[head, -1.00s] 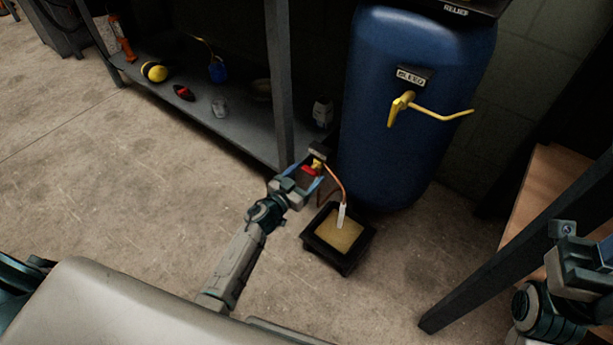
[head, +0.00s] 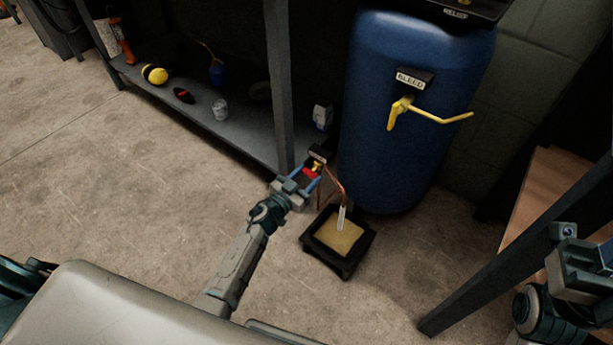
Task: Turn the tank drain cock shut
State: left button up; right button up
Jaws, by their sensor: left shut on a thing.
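The drain cock (head: 311,172) shows a red handle and a brass body low beside the blue tank (head: 414,110). A small dark label plate sits just above it. My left gripper (head: 306,178) reaches it from the front and is shut on the red handle, its blue-edged fingers on either side. The fingers hide part of the handle, so its exact angle is hard to tell. A copper pipe (head: 335,183) bends from the cock down to a black tray. My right gripper (head: 585,250) is at the right edge, partly cut off, far from the cock.
The black drip tray (head: 346,270) with a tan bottom stands on the floor below the pipe. A yellow bleed lever (head: 432,116) sticks out of the tank above. A shelf post (head: 280,90) is close left of the cock. A wooden bench (head: 535,205) stands at right.

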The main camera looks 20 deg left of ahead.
pick_arm(q)
jog(key=m+p, duration=0.1)
jog(key=m, duration=0.2)
jog(key=shift+f+m+b, duration=0.1)
jog(key=shift+m+b, duration=0.25)
jog(key=shift+m, duration=6.75)
jog(key=o, duration=1)
